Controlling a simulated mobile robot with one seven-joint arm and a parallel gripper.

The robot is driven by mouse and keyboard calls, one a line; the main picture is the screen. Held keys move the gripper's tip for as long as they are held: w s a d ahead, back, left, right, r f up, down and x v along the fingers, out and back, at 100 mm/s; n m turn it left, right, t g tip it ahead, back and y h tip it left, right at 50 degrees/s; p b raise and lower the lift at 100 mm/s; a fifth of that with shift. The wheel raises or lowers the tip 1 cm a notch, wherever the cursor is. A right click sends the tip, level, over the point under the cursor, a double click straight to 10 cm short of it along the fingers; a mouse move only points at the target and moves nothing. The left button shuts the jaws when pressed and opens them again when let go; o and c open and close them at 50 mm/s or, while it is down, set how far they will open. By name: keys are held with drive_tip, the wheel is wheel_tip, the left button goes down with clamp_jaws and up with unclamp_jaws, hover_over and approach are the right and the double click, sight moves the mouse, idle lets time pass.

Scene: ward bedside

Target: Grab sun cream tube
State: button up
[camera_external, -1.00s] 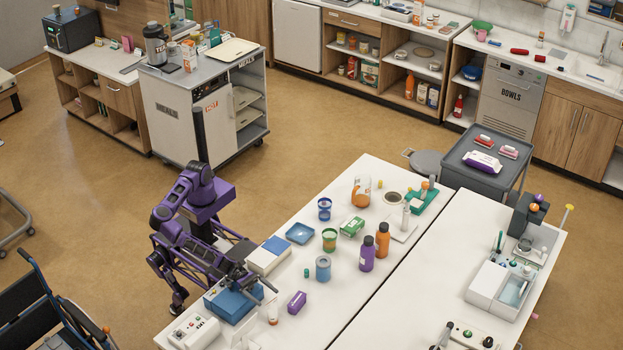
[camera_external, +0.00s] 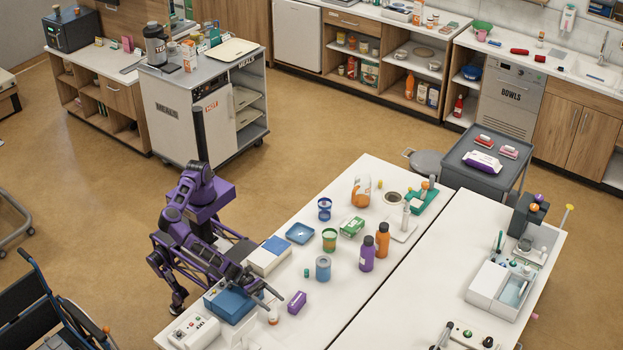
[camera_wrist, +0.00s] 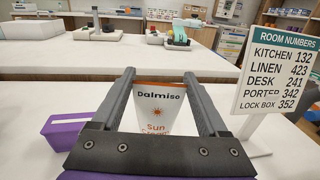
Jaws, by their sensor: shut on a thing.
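The sun cream tube (camera_wrist: 160,105) is white with an orange sun print and the words "Dalmiso" and "Sun". In the wrist view it stands between the two fingers of my gripper (camera_wrist: 160,85), which is shut on it. The lower part of the tube is hidden behind the gripper's dark body. In the external view my gripper (camera_external: 270,298) is low over the near left part of the white table, and a small part of the tube (camera_external: 272,318) shows just below the fingers.
A purple box (camera_wrist: 78,130) lies just left of my gripper in the wrist view. A room numbers sign (camera_wrist: 283,72) stands close on the right. A blue box (camera_external: 230,304) lies beside my arm. A blue-grey cup (camera_external: 323,268) and bottles stand farther off. The table's front middle is clear.

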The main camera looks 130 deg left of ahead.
clamp_jaws()
drive_tip(key=shift+r, duration=0.1)
